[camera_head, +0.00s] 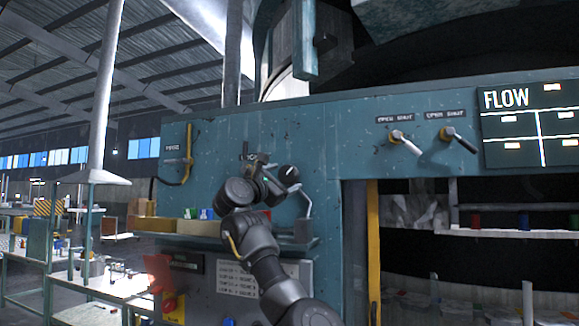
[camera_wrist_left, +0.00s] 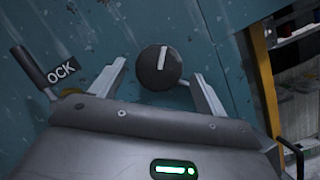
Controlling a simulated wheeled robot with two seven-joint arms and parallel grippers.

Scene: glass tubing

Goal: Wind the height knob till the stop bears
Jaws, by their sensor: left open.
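The round black knob (camera_wrist_left: 160,68) with a white pointer line shows in the left wrist view, on the teal panel. My left gripper (camera_wrist_left: 155,72) is open, with one finger on each side of the knob and a visible gap on both sides. In the head view my left gripper (camera_head: 276,176) is in front of the panel and partly hides what is behind it. My right gripper is not in view.
A dark lock lever (camera_wrist_left: 35,68) is left of the fingers, by a partly hidden label. A bent grey handle (camera_head: 304,204) is below the knob. Two open/shut levers (camera_head: 405,142) (camera_head: 459,139) and a FLOW board (camera_head: 530,125) are to the right. A ledge (camera_head: 180,235) holds boxes.

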